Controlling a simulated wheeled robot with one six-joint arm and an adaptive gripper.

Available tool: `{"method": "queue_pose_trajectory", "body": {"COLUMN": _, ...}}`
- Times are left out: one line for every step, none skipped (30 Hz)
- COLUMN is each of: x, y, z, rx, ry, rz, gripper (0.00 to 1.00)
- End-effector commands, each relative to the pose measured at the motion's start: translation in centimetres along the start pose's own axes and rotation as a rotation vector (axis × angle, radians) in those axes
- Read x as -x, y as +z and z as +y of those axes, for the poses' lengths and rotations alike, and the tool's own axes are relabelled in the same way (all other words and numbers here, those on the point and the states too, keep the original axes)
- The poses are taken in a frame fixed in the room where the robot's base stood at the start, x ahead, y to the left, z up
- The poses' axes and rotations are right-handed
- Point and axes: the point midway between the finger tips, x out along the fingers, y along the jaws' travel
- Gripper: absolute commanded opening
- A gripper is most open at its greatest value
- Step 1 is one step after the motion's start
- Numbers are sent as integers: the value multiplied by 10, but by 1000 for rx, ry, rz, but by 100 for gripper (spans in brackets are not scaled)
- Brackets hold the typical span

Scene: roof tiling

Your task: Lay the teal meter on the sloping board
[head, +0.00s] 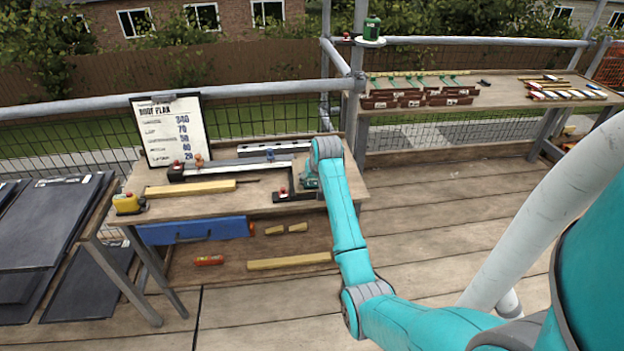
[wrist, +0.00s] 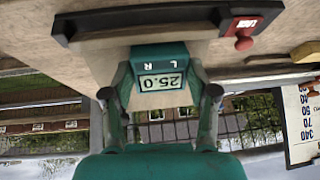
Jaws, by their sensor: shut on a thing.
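The teal meter (wrist: 160,57), a small box with a display reading 25.0 and the letters L R, is between the two fingers of my gripper (wrist: 160,93) in the wrist view. My gripper is shut on it. In the head view my gripper (head: 309,180) is at the right end of the near workbench (head: 220,207), mostly hidden by my arm. A wooden surface (wrist: 95,65) and a dark bar with a red knob (wrist: 165,20) lie just beyond the meter in the wrist view. I cannot clearly tell a sloping board from the bench top.
A clipboard (head: 172,131) stands at the back of the bench. A yellow wood strip (head: 190,188), a yellow tool (head: 128,203) and dark bars with knobs (head: 225,170) lie on it. A second bench (head: 480,92) holds tiles. The deck at right (head: 450,200) is clear.

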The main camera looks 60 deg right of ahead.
Motion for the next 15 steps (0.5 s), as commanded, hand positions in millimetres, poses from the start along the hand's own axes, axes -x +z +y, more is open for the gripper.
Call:
{"method": "queue_pose_trajectory", "body": {"x": 0, "y": 0, "z": 0, "rx": 0, "ry": 0, "rz": 0, "gripper": 31}}
{"method": "queue_pose_trajectory", "body": {"x": 0, "y": 1, "z": 0, "rx": 0, "ry": 0, "rz": 0, "gripper": 31}}
{"method": "queue_pose_trajectory", "body": {"x": 0, "y": 1, "z": 0, "rx": 0, "ry": 0, "rz": 0, "gripper": 31}}
{"method": "queue_pose_trajectory", "body": {"x": 0, "y": 2, "z": 0, "rx": 0, "ry": 0, "rz": 0, "gripper": 31}}
{"method": "queue_pose_trajectory", "body": {"x": 0, "y": 2, "z": 0, "rx": 0, "ry": 0, "rz": 0, "gripper": 31}}
{"method": "queue_pose_trajectory", "body": {"x": 0, "y": 2, "z": 0, "rx": 0, "ry": 0, "rz": 0, "gripper": 31}}
{"method": "queue_pose_trajectory", "body": {"x": 0, "y": 3, "z": 0, "rx": 0, "ry": 0, "rz": 0, "gripper": 31}}
{"method": "queue_pose_trajectory", "body": {"x": 0, "y": 3, "z": 0, "rx": 0, "ry": 0, "rz": 0, "gripper": 31}}
{"method": "queue_pose_trajectory", "body": {"x": 0, "y": 3, "z": 0, "rx": 0, "ry": 0, "rz": 0, "gripper": 31}}
{"method": "queue_pose_trajectory", "body": {"x": 0, "y": 4, "z": 0, "rx": 0, "ry": 0, "rz": 0, "gripper": 31}}
{"method": "queue_pose_trajectory", "body": {"x": 0, "y": 4, "z": 0, "rx": 0, "ry": 0, "rz": 0, "gripper": 63}}
{"method": "queue_pose_trajectory", "body": {"x": 0, "y": 4, "z": 0, "rx": 0, "ry": 0, "rz": 0, "gripper": 73}}
{"method": "queue_pose_trajectory", "body": {"x": 0, "y": 4, "z": 0, "rx": 0, "ry": 0, "rz": 0, "gripper": 81}}
{"method": "queue_pose_trajectory", "body": {"x": 0, "y": 4, "z": 0, "rx": 0, "ry": 0, "rz": 0, "gripper": 88}}
{"method": "queue_pose_trajectory", "body": {"x": 0, "y": 4, "z": 0, "rx": 0, "ry": 0, "rz": 0, "gripper": 88}}
